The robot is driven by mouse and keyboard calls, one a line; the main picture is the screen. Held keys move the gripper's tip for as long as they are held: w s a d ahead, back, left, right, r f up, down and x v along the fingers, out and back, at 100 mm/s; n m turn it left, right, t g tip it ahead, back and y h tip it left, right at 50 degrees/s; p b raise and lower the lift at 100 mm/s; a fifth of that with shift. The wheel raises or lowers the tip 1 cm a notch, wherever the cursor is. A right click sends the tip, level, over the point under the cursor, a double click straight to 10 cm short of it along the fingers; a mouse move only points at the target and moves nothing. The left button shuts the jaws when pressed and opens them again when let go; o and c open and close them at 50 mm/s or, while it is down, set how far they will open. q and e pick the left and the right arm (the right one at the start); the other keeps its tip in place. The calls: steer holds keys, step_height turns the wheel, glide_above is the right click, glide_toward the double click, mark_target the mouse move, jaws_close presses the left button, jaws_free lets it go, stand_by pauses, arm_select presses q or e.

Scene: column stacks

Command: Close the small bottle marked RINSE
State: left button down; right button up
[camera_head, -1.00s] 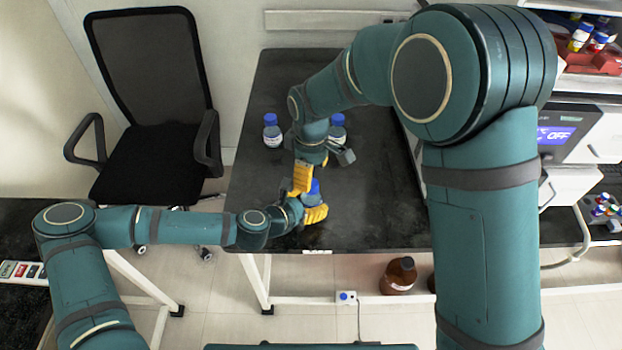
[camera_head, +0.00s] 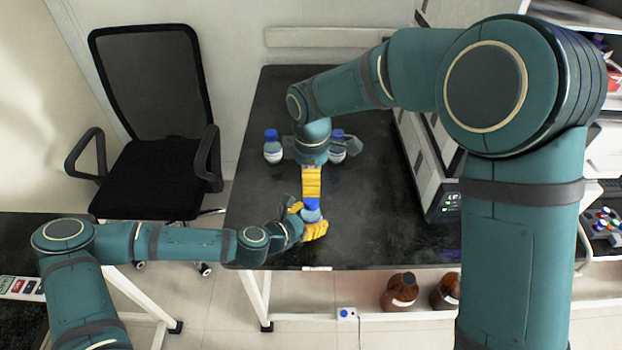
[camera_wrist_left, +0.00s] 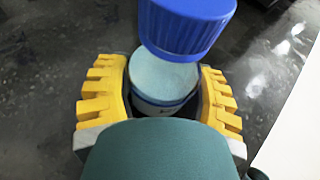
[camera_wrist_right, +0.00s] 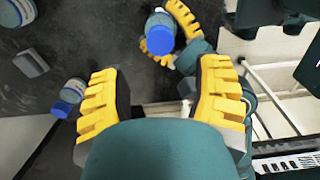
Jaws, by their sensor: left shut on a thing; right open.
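A small bottle (camera_head: 311,215) with a blue cap (camera_head: 311,203) stands upright near the table's front edge. My left gripper (camera_head: 307,218) is shut around its body from the left. In the left wrist view the blue cap (camera_wrist_left: 185,25) is above the pale blue shoulder (camera_wrist_left: 163,72); I cannot tell how tightly it sits. My right gripper (camera_head: 311,187) points down just above the cap. In the right wrist view its yellow fingers (camera_wrist_right: 158,95) are wide apart with nothing between them, and the cap (camera_wrist_right: 160,41) lies beyond them. No label is readable.
Two more blue-capped bottles stand farther back on the dark table (camera_head: 390,200), one at left (camera_head: 272,150) and one at right (camera_head: 337,150), close to my right wrist. A white device (camera_head: 425,165) borders the table at right. Brown bottles (camera_head: 400,292) stand below. The table's front right is clear.

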mark_target(311, 213)
steer(key=shift+f, duration=4)
jaws_close()
steer(key=shift+m, duration=1.5)
steer(key=shift+c, duration=0.3)
jaws_free()
